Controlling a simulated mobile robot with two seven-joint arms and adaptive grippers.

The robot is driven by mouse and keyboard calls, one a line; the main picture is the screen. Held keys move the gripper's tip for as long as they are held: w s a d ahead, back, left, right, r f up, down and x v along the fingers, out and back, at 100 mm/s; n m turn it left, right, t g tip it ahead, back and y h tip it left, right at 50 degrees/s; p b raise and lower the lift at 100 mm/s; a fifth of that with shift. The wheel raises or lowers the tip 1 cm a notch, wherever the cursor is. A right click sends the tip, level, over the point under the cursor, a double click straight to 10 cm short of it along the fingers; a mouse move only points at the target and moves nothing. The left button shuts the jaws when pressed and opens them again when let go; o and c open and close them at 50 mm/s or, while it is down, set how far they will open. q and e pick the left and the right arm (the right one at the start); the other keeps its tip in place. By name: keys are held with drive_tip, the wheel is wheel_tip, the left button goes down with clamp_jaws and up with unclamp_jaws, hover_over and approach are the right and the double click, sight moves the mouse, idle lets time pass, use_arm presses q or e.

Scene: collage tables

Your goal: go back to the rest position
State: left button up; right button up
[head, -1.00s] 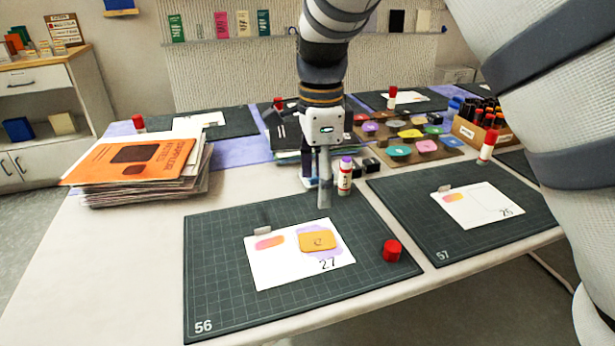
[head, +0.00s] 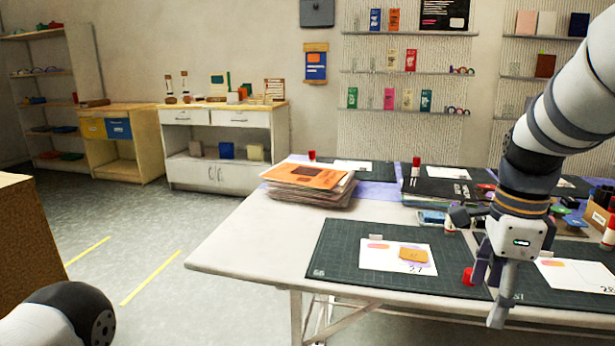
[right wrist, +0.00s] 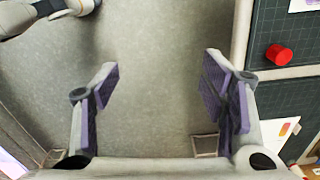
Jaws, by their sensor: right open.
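My right gripper (head: 490,292) hangs at the table's front edge in the head view, fingers down. In the right wrist view my right gripper (right wrist: 158,95) is open, with purple pads apart and only grey floor between them. The table's mats lie to the right there. Nothing is held. My left gripper is out of view; a grey arm part of mine shows at the bottom left of the head view.
A dark mat (head: 335,262) bears a white card (head: 378,257) with coloured pieces. A red cap (head: 467,277) lies beside the right gripper; it also shows in the wrist view (right wrist: 279,55). A paper stack (head: 310,196) stands behind. Floor left of the table (head: 225,281) is clear.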

drive_tip(key=s+d+f+n+g+h, duration=0.1)
drive_tip(key=s+f+n, duration=0.35)
drive_tip(key=f, duration=0.65)
drive_tip(key=s+d+f+n+g, duration=0.1)
drive_tip(key=s+f+n, duration=0.4)
drive_tip(key=f, duration=0.6)
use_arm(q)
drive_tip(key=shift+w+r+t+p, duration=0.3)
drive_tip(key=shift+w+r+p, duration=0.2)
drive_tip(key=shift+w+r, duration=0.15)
use_arm(e)
drive_tip(key=s+a+f+n, duration=0.2)
drive_tip(key=s+n, duration=0.2)
drive_tip(key=s, duration=0.5)
drive_tip(key=s+a+f+n, duration=0.2)
drive_tip(key=s+f+n, duration=0.1)
drive_tip(key=s, duration=0.7)
drive_tip(key=s+a+f+n+y, duration=0.1)
drive_tip(key=s+a+f+n, duration=0.2)
drive_tip(key=s, duration=0.6)
drive_tip(key=shift+s+n, duration=0.4)
drive_tip(key=shift+n, duration=0.75)
